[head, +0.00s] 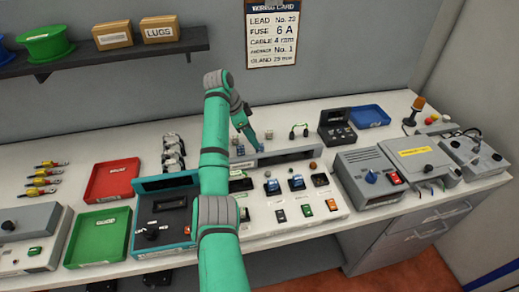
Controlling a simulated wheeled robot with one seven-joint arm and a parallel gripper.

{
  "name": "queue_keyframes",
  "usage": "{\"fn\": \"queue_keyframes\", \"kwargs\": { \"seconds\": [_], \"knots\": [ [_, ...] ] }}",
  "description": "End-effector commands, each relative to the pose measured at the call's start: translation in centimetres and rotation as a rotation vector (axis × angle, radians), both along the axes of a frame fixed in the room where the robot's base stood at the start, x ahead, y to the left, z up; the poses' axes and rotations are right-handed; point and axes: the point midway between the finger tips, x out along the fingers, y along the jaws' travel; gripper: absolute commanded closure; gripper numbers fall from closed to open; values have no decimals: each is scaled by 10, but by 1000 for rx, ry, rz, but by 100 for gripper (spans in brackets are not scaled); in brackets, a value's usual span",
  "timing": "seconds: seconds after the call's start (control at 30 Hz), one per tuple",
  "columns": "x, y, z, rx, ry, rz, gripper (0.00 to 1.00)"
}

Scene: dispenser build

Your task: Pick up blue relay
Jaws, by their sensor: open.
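My gripper (258,144) reaches down over the back of the grey dispenser unit in the middle of the bench. Its fingertips are small in the head view, and it is open. Two small blue blocks, which may be relays, stand on the front of the unit: one on the left (272,187) and one on the right (297,183). The gripper is behind and above them, apart from both. A small bluish piece (240,150) shows beside the gripper at the back, too small to identify. My arm hides part of the unit's left side.
A red tray (92,196), a green tray (76,257) and a teal-framed device (141,222) stand to the left. A blue tray (382,112) and a dark device (338,140) are at the back right. Grey boxes (352,192) fill the right. A shelf (100,57) hangs at upper left.

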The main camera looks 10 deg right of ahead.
Motion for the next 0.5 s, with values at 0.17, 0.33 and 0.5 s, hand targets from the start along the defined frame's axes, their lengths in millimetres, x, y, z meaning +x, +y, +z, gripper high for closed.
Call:
{"fn": "queue_keyframes", "kwargs": {
  "seconds": [0.17, 0.33, 0.5],
  "knots": [
    [-1, -4, -10, 1, 1, 0, 59],
    [-2, -14, -29, 2, 2, -1, 59],
    [-1, -21, -48, 1, 2, 1, 59]
  ]
}}
